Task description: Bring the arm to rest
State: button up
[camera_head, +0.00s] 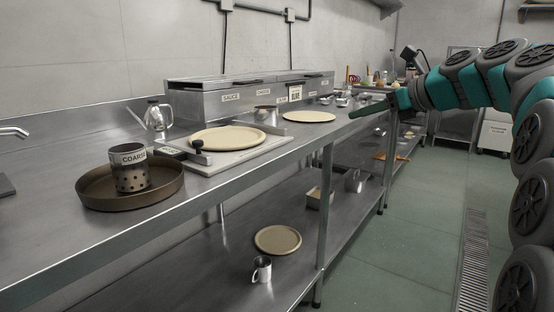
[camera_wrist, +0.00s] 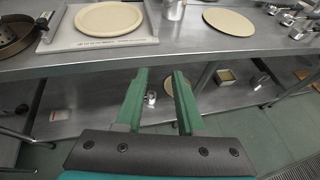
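My gripper (camera_head: 368,108) is at the end of my teal and dark grey arm, which reaches in from the right in the head view. Its green fingers point left, at the aisle-side edge of the steel counter (camera_head: 60,245). In the wrist view my gripper (camera_wrist: 159,74) has its two fingers apart with nothing held between them. The lower shelf and a small metal mug (camera_wrist: 151,97) show through the gap, well beyond the fingers. Whether the fingertips are clear of the counter edge is hard to tell.
On the counter stand a brown pan (camera_head: 90,196) with a cup marked COARSE (camera_head: 131,178), a board (camera_head: 232,161) with a round disc (camera_head: 227,138), another disc (camera_head: 309,116), a kettle (camera_head: 157,117) and labelled steel bins (camera_head: 232,100). The green floor aisle (camera_head: 410,225) is clear.

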jog(key=s+a+f+n+g+h, duration=0.2)
jog(key=s+a+f+n+g, duration=0.25)
jog(key=s+f+n, duration=0.45)
jog(key=s+a+f+n+g+h, duration=0.1)
jog(key=s+a+f+n+g, duration=0.4)
jog(key=s+f, duration=0.7)
jog(key=s+d+f+n+g+h, duration=0.1)
jog(key=s+d+f+n+h, duration=0.1)
jog(key=s+f+n, duration=0.4)
jog(key=s+d+f+n+g+h, duration=0.1)
jog(key=s+f+n+h, duration=0.2)
jog(key=s+f+n, duration=0.4)
jog(key=s+f, duration=0.4)
jog(key=s, duration=0.5)
jog(key=shift+s+d, duration=0.35)
jog(key=shift+s, duration=0.05)
